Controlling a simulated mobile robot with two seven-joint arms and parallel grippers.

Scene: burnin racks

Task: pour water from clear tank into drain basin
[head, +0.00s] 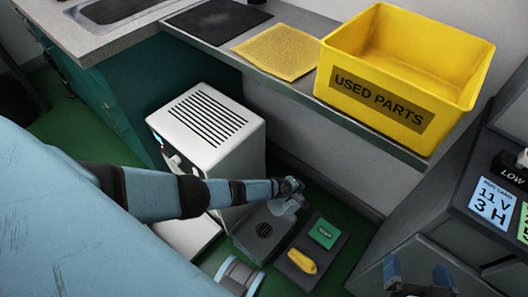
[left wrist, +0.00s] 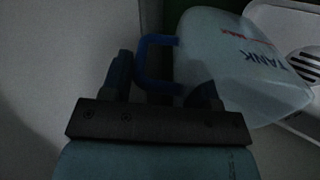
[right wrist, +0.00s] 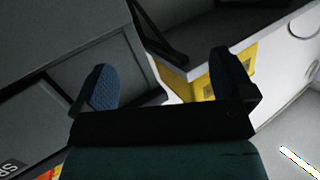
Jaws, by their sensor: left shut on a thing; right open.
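The clear tank (left wrist: 240,65) is translucent, with a blue handle and the word TANK on its side. It shows tilted in the left wrist view. My left gripper (left wrist: 160,85) is shut on its handle. In the head view my left gripper (head: 292,186) is beside the white vented machine, and a small pale part of the tank (head: 285,206) shows below it. I cannot tell the water level. A dark sunken basin (head: 115,10) is in the counter at top left; I cannot tell if it is the drain basin. My right gripper (head: 420,278) is open and empty at lower right.
The white machine (head: 207,118) stands on the green floor below the shelf. A yellow USED PARTS bin (head: 395,105), a yellow pad (head: 290,52) and a dark mat (head: 218,20) are on the shelf. A grey vented box (head: 263,233) and a small tray (head: 302,275) are low beside the machine.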

